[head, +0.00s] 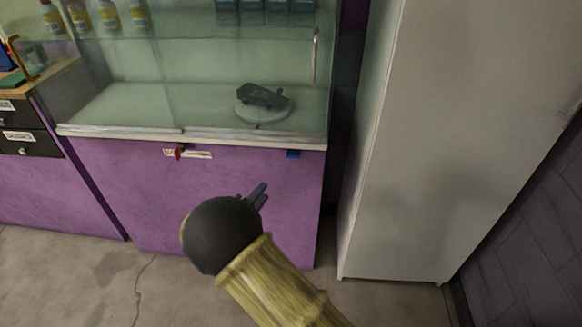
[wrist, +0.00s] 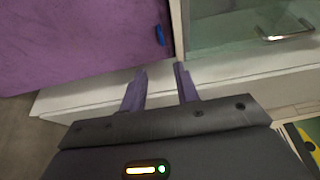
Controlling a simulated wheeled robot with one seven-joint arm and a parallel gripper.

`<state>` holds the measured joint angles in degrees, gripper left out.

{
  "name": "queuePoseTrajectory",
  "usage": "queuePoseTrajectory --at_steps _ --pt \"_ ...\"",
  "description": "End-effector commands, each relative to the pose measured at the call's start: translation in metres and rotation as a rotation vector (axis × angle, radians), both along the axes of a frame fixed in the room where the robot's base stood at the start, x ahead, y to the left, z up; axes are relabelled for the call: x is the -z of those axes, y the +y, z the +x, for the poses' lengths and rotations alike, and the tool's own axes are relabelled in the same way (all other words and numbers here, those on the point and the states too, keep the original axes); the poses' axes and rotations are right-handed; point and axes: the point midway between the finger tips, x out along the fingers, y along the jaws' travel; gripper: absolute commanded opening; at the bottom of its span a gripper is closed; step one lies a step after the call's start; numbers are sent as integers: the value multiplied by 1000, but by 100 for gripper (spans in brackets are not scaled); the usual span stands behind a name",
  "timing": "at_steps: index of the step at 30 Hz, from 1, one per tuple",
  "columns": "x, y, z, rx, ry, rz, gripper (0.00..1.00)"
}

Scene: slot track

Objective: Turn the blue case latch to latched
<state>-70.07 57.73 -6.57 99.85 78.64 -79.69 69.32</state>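The blue latch (head: 293,154) is a small piece on the purple front of the display case (head: 140,190), just under the white ledge at its right end. It also shows in the wrist view as a small upright blue piece (wrist: 159,35) on the purple panel. My gripper (head: 260,192) is in front of the purple panel, below and left of the latch in the head view. In the wrist view its two fingers (wrist: 160,72) are apart with nothing between them, and the latch lies beyond the fingertips. The latch's exact setting is too small to read.
A red latch (head: 179,151) sits beside a white label further left on the panel. Glass doors and a white ledge (head: 240,139) are above. A tall pale cabinet (head: 440,130) stands close on the right. The case holds a dark model car (head: 262,95) and bottles.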

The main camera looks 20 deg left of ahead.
Motion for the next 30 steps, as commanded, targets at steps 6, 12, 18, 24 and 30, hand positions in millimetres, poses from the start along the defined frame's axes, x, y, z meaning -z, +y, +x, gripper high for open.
queuePoseTrajectory --at_steps 6,12,18,24,30 --pt "-2 0 1 0 1 -1 31" --pt "-2 -1 9 -1 2 -1 31" --pt "-2 -8 38 4 1 -1 31" --pt "-1 -13 73 3 2 -2 31" --pt "-1 -19 108 3 1 -2 31"
